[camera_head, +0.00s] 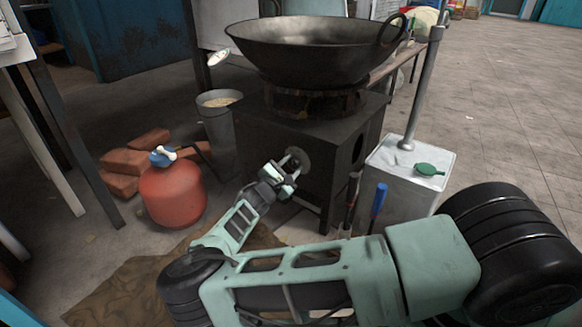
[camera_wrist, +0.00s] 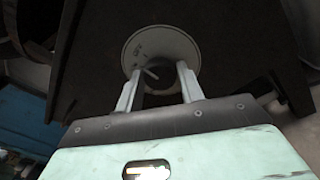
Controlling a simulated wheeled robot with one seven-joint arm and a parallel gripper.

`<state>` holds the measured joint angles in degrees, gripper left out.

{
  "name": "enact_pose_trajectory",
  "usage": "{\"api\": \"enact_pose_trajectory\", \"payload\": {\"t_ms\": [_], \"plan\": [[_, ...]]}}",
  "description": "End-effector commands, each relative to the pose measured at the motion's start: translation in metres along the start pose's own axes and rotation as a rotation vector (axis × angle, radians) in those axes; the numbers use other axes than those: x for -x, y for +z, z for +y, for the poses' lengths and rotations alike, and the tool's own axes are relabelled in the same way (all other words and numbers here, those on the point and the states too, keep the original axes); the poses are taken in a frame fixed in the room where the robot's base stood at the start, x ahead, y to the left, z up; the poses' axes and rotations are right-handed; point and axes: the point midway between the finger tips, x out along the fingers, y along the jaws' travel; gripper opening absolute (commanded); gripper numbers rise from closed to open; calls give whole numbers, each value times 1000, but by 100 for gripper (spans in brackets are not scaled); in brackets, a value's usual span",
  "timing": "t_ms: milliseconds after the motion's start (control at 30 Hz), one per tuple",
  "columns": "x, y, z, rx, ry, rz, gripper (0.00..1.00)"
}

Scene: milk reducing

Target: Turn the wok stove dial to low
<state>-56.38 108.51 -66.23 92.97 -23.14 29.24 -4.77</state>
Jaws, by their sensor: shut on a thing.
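The wok stove (camera_head: 318,140) is a black box-shaped stand with a large dark wok (camera_head: 310,50) on top. Its dial sits on a round grey plate (camera_head: 299,158) on the stove's front face. In the wrist view the round dial plate (camera_wrist: 160,48) carries small markings, including "OFF". The dark dial knob (camera_wrist: 160,74) is between my two fingers, with a pale pointer line toward the upper left. My gripper (camera_head: 287,174) is shut on the knob; it also shows in the wrist view (camera_wrist: 159,80). The lower part of the knob is hard to see.
A red gas canister (camera_head: 172,192), a grey bucket (camera_head: 219,120) and bricks (camera_head: 127,160) stand left of the stove.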

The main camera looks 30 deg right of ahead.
Motion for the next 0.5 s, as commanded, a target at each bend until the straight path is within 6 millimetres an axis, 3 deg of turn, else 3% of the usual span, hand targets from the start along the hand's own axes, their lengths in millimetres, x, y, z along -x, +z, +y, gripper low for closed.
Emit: {"api": "enact_pose_trajectory", "payload": {"t_ms": [500], "plan": [[0, 5, 4, 293, -18, 23, 15]]}}
